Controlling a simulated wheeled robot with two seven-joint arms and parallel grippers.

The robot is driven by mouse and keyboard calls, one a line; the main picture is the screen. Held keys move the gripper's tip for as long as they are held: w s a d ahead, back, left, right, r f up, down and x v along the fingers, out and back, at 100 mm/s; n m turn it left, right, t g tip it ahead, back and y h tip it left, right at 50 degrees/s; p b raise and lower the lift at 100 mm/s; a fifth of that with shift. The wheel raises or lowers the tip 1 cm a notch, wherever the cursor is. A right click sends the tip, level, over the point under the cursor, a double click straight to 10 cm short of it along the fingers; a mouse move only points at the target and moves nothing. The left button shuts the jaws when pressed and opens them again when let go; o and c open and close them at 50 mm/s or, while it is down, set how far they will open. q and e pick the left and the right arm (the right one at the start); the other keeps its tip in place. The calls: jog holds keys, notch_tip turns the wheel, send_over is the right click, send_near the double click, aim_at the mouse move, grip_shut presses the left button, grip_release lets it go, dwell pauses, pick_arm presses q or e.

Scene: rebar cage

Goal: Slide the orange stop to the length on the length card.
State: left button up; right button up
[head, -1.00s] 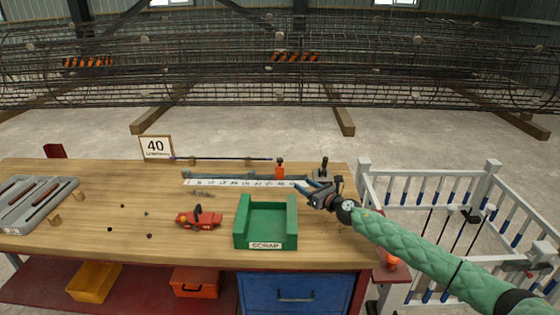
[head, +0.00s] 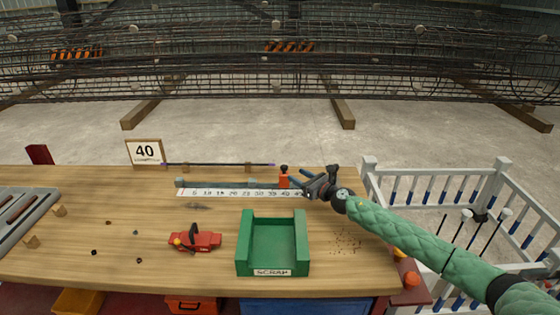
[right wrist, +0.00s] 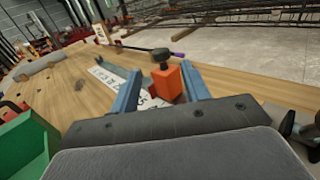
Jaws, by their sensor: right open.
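The orange stop (head: 284,179), a block with a dark knob on top, sits near the right end of the white ruler strip (head: 240,192). The length card (head: 145,151) stands at the back left of the bench and reads 40. My right gripper (head: 302,180) is open just right of the stop in the head view. In the right wrist view the stop (right wrist: 167,82) shows between the two blue fingers (right wrist: 160,90); whether they touch it I cannot tell. The ruler's right end is partly hidden by the gripper. My left gripper is not in view.
A green scrap bin (head: 272,245) stands at the bench front, with a red tool (head: 196,240) to its left. A thin dark rod (head: 220,164) lies behind the ruler on small wooden blocks. A grey tray (head: 20,215) is at the left. Bench between is mostly clear.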

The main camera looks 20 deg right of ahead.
aim_at(286, 167)
jog(key=shift+w+f, duration=0.1)
jog(key=shift+w, duration=0.35)
jog(key=shift+w+a, duration=0.15)
jog(key=shift+w+a+r, duration=0.15)
jog(key=shift+r, duration=0.3)
jog(key=x, duration=0.2)
jog(key=p+x, duration=0.1)
jog(key=x, duration=0.1)
jog(key=shift+w+a+f, duration=0.15)
jog(key=shift+w+f, duration=0.05)
jog(key=shift+w, duration=0.1)
jog(key=shift+w+a+r+p, duration=0.2)
jog(key=shift+w+a+p, duration=0.1)
jog(key=shift+w, duration=0.2)
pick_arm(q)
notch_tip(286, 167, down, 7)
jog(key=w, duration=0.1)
pick_arm(e)
jog(key=shift+w+a+f, duration=0.2)
jog(key=shift+w, duration=0.2)
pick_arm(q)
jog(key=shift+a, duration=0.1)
